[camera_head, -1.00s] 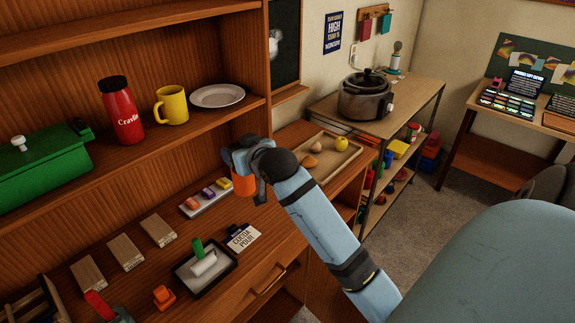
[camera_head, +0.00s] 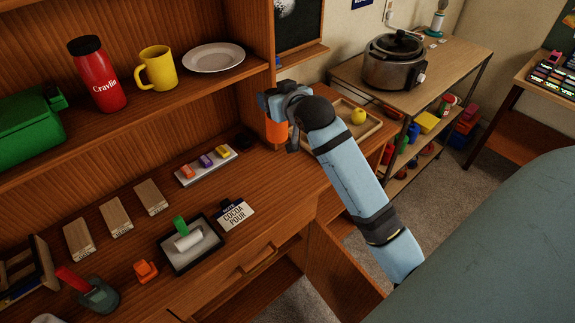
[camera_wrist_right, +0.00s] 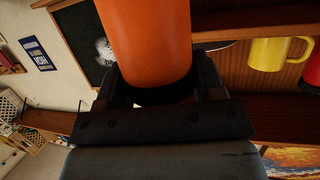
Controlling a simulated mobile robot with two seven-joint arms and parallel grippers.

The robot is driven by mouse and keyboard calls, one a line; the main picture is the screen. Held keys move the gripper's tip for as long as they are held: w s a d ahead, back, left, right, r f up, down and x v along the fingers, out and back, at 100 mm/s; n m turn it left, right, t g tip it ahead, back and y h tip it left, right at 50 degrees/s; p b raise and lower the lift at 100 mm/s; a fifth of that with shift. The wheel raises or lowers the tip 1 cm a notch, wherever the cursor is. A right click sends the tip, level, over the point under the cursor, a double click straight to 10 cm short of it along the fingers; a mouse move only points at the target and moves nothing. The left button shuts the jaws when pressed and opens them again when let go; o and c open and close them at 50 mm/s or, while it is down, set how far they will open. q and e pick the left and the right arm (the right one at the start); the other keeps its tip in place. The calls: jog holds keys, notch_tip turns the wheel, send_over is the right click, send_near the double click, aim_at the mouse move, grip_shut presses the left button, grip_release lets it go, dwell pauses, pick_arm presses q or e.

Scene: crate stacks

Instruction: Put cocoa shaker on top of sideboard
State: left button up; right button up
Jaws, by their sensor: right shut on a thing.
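My right gripper (camera_head: 280,122) is shut on an orange cylinder, which I take to be the cocoa shaker (camera_head: 277,132). The wrist view shows the shaker (camera_wrist_right: 150,40) large between the two fingers, with a dark band at the gripper end. In the head view it is held near the right end of the wooden sideboard (camera_head: 285,185), left of a wooden tray. It looks clear of the surface, but the exact gap cannot be told. My left gripper is not in view.
A strip with coloured blocks (camera_head: 207,165), a "COCOA POUR" card (camera_head: 235,213) and a black tray (camera_head: 190,243) stand on the sideboard. The wooden tray (camera_head: 371,127) holds a yellow fruit. A shelf (camera_head: 200,90) above carries a red bottle, yellow mug and plate. Bare wood lies right of the card.

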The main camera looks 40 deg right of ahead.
jog(key=shift+d+f, duration=0.2)
jog(key=shift+f, duration=0.15)
notch_tip(320, 180, down, 19)
jog(key=p, duration=0.1)
jog(key=shift+a, duration=0.2)
jog(key=shift+f, duration=0.2)
jog(key=o, duration=1.4)
